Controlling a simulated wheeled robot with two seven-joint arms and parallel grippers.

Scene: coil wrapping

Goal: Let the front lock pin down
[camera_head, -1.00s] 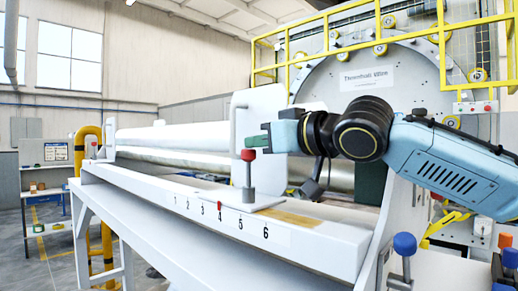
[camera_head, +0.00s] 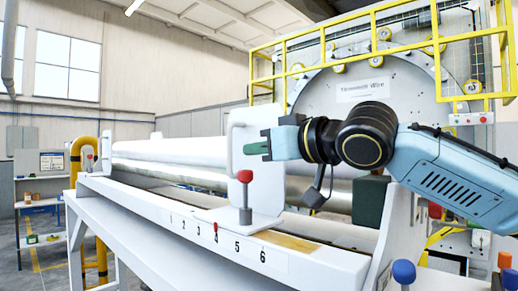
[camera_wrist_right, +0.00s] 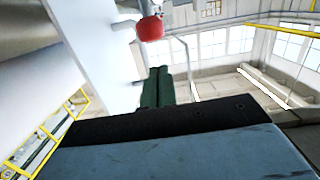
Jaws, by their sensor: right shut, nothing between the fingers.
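A pin with a red knob (camera_head: 245,177) stands upright in a collar on the white beam, in front of the white upright plate (camera_head: 268,185). I cannot tell from its label whether it is the front lock pin. My right gripper (camera_head: 257,148) has dark green fingers and is above and slightly right of the red knob, apart from it. The fingers are shut and empty. In the right wrist view the shut fingers (camera_wrist_right: 160,86) point toward the plate's edge, with the red knob (camera_wrist_right: 150,28) beyond them. My left gripper is out of view.
The white beam (camera_head: 310,262) carries a number scale with a small red pointer. A large wheel machine with yellow rails (camera_head: 400,25) fills the back.

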